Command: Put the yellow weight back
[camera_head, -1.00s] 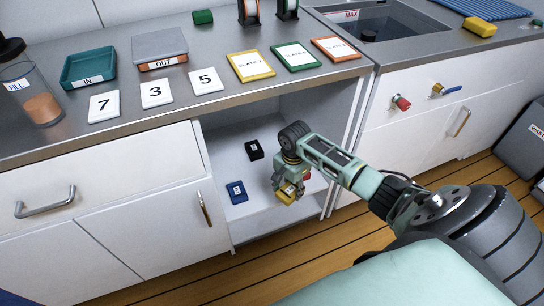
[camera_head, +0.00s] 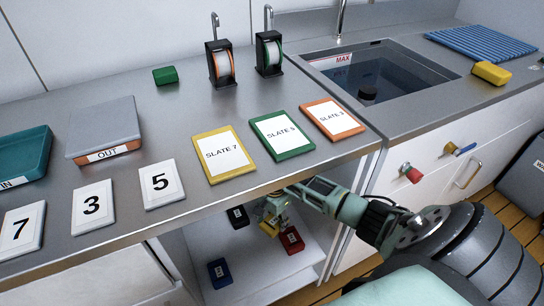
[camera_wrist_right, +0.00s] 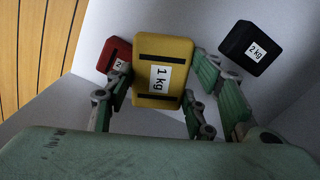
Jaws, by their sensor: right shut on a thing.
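The yellow weight (camera_wrist_right: 163,72), labelled 1 kg, is between the fingers of my right gripper (camera_wrist_right: 160,95) in the right wrist view. My right gripper (camera_head: 272,220) is shut on it inside the open cabinet below the counter. In the head view the yellow weight (camera_head: 269,228) is small and partly hidden by the gripper. Whether it touches the shelf is unclear. A black weight (camera_head: 238,217), labelled 2 kg in the wrist view (camera_wrist_right: 250,48), stands to its left. A red weight (camera_head: 292,240) is to its right, and a blue weight (camera_head: 220,273) is nearer the front. My left gripper is not in view.
The counter edge (camera_head: 240,192) overhangs the cabinet, just above my right arm. The cabinet shelf (camera_head: 262,262) has bare room in front.

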